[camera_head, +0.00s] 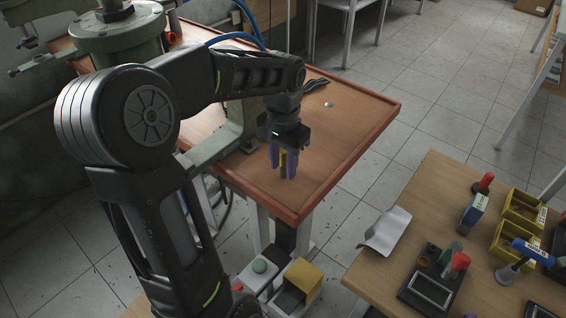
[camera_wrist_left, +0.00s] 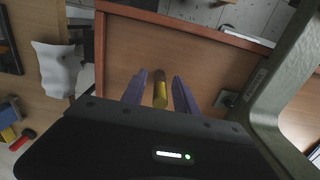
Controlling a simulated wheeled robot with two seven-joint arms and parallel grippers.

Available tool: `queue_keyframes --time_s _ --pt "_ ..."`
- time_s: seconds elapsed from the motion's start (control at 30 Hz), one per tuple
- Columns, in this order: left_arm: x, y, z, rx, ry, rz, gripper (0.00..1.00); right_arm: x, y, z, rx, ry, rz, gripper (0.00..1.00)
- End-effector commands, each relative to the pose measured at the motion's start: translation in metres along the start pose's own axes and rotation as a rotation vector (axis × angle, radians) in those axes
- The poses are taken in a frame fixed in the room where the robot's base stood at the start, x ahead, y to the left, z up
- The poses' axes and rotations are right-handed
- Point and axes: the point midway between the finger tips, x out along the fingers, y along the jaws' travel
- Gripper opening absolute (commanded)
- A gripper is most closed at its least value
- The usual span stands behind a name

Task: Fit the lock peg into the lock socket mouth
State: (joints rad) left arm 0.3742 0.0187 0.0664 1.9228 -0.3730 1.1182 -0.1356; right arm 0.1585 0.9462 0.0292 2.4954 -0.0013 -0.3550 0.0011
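My left gripper (camera_head: 281,168) has purple fingers pointing down above the brown table. I cannot clearly identify the lock socket mouth. A small dark fitting (camera_wrist_left: 226,98) lies on the table beside the green frame. My right gripper is out of view.
The brown table (camera_head: 345,135) has a raised edge and bare space right of my gripper. A green press frame (camera_head: 205,150) stands at its left. Dark pliers (camera_head: 316,85) and a silver disc (camera_head: 328,104) lie behind. A second bench (camera_head: 405,210) holds yellow bins and tools.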

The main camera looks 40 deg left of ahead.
Motion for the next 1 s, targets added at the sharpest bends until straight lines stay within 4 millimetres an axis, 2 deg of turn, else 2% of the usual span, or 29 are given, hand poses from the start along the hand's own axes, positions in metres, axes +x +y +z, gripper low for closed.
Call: queue_keyframes --time_s 0.23,0.43,0.57,0.87,0.9,1.0 --pt "-0.001 0.0 0.0 0.0 0.0 0.0 0.36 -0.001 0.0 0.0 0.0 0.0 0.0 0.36" --pt "-0.014 0.0 -0.001 0.0 0.002 -0.001 0.36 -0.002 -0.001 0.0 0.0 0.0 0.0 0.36" --pt "-0.035 0.0 -0.001 -0.001 0.005 -0.001 0.36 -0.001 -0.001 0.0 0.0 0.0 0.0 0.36" --pt "-0.097 0.0 -0.001 0.0 0.005 -0.001 0.36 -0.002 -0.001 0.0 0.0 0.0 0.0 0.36" --pt "-0.11 0.0 0.0 0.001 0.002 -0.001 0.36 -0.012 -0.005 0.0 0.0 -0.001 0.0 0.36" --pt "-0.12 0.0 0.0 0.001 0.0 0.0 0.36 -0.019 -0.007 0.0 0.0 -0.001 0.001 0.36"
